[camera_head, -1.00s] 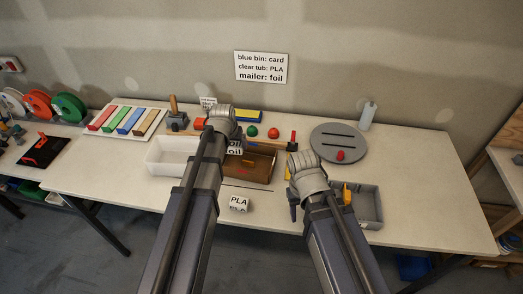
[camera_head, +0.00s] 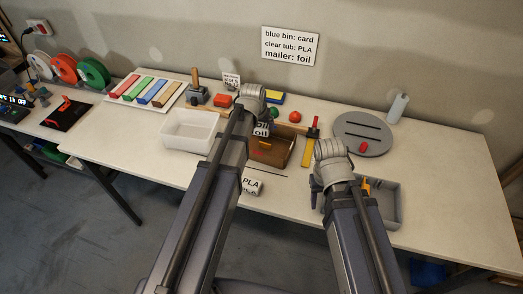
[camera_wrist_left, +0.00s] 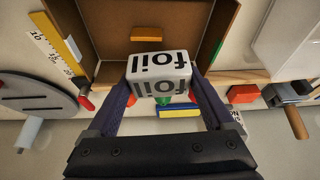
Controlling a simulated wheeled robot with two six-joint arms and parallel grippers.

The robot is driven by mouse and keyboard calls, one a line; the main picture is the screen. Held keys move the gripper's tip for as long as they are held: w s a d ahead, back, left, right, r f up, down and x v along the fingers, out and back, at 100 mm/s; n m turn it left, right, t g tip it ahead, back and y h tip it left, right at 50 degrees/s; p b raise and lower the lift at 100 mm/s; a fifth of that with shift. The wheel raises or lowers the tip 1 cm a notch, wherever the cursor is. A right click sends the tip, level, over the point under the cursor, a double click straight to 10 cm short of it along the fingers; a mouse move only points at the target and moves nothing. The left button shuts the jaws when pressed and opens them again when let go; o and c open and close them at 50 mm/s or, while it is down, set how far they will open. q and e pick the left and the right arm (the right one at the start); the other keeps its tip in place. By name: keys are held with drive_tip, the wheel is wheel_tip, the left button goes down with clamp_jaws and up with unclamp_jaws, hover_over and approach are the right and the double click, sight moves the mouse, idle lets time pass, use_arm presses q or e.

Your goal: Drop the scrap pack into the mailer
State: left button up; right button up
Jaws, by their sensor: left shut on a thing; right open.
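The scrap pack is a small white block marked "foil" (camera_wrist_left: 160,68). My left gripper (camera_wrist_left: 162,82) is shut on it, a dark finger on each side. In the head view the pack (camera_head: 262,129) shows just past the left gripper, over the back-left part of the mailer. The mailer is an open brown cardboard box (camera_head: 288,152), partly hidden by my left arm. Its brown inside (camera_wrist_left: 110,25) shows behind the pack in the left wrist view. My right gripper (camera_head: 317,190) is open and empty beside the grey tray, right of the mailer.
A white tub (camera_head: 190,132) stands left of the mailer. A white PLA block (camera_head: 252,186) lies in front. A grey tray (camera_head: 388,207) and a round grey slotted disc (camera_head: 364,133) are at the right. A yellow ruler (camera_head: 306,153) lies beside the mailer. The table's front right is clear.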

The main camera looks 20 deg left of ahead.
sight(260, 126)
use_arm(q)
drive_tip(key=shift+f+b, duration=0.4)
drive_tip(key=shift+f, duration=0.45)
use_arm(e)
drive_tip(key=shift+f, duration=0.85)
use_arm(q)
drive_tip(key=shift+r, duration=0.1)
use_arm(e)
drive_tip(key=shift+r, duration=0.1)
use_arm(q)
drive_tip(key=o, duration=1.1)
drive_tip(key=shift+c, duration=0.2)
drive_tip(key=shift+r, duration=0.15)
use_arm(e)
drive_tip(key=shift+r, duration=0.15)
use_arm(q)
drive_tip(key=p+v, duration=0.7)
drive_tip(key=shift+s+r, duration=0.2)
drive_tip(key=shift+r, duration=0.1)
use_arm(e)
wheel_tip(260, 126, up, 7)
